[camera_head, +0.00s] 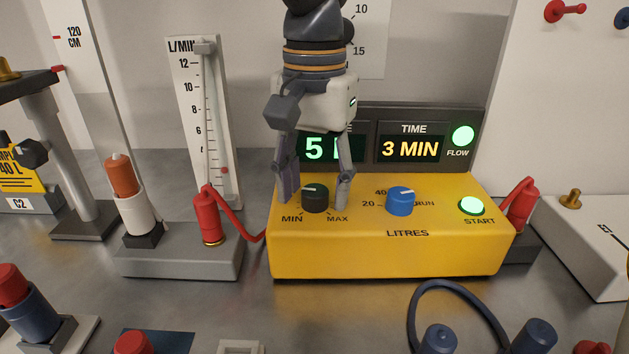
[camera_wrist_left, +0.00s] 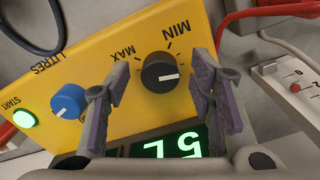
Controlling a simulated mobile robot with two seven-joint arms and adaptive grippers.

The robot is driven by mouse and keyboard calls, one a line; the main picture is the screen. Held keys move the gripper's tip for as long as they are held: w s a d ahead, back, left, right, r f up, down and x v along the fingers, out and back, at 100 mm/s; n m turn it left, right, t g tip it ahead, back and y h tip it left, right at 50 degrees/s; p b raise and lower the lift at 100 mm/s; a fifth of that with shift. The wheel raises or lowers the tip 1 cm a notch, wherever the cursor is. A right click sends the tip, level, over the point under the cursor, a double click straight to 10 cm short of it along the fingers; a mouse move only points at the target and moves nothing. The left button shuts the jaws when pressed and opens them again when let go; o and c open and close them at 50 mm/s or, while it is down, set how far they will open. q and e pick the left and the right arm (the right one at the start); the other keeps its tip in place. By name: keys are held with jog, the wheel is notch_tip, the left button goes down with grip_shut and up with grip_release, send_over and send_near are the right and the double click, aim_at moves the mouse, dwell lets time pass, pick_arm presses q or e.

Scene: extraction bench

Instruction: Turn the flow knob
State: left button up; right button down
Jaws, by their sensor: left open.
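The black flow knob (camera_head: 316,199) sits on the sloping top of the yellow pump box (camera_head: 385,254), between the MIN and MAX marks. Its white pointer line shows at the top of the knob. My left gripper (camera_head: 315,190) is open and comes down from above, one finger on each side of the knob. In the left wrist view the knob (camera_wrist_left: 162,72) lies between and beyond the two fingertips (camera_wrist_left: 160,80), with a visible gap on both sides. Whether a finger touches it I cannot tell; the jaws look apart from it. My right gripper is not in view.
A blue knob (camera_head: 400,201) and a lit green START button (camera_head: 472,206) are to the right on the same box. The display (camera_head: 411,148) behind reads 3 MIN; its left readout is partly hidden by my gripper. A red fitting (camera_head: 209,215) with a hose and a flow tube (camera_head: 206,120) stand left.

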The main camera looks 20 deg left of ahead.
pick_arm(q)
jog(key=shift+c, duration=0.6)
jog(key=c, duration=1.1)
jog(key=shift+o, duration=0.2)
jog(key=shift+m, duration=0.4)
jog(key=shift+w+m, duration=0.1)
jog(key=shift+m, duration=2.4)
jog(key=o, duration=1.2)
